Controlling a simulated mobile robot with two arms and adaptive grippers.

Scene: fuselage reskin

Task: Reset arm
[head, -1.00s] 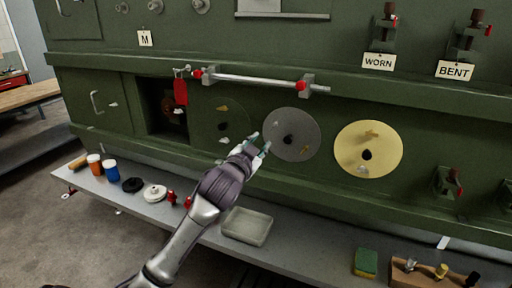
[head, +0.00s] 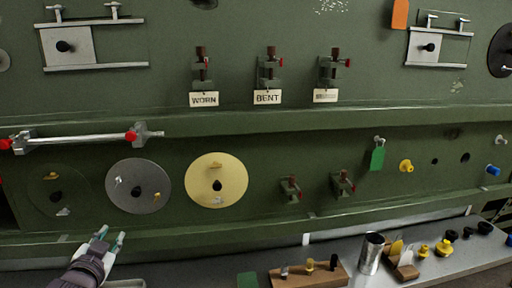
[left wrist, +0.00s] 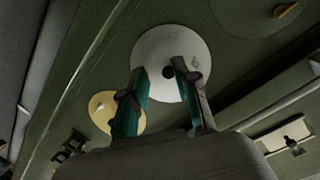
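My left gripper (head: 108,240) comes in at the bottom left of the head view, just below the grey disc (head: 138,186) on the green panel. Its two fingers stand apart with nothing between them. In the left wrist view the open fingers (left wrist: 158,88) point toward a pale disc (left wrist: 172,48) with a dark hub, and a gap to it seems to remain. A yellow disc (head: 216,180) is to the right of the grey one, and it also shows in the left wrist view (left wrist: 102,112). My right gripper is in neither view.
A shelf (head: 210,270) runs below the panel. It holds a wooden block with small tools (head: 308,274), a metal cup (head: 371,253) and several yellow and black knobs. Clamps labelled WORN (head: 204,99) and BENT (head: 267,97) and a rod in brackets (head: 80,138) stick out from the panel.

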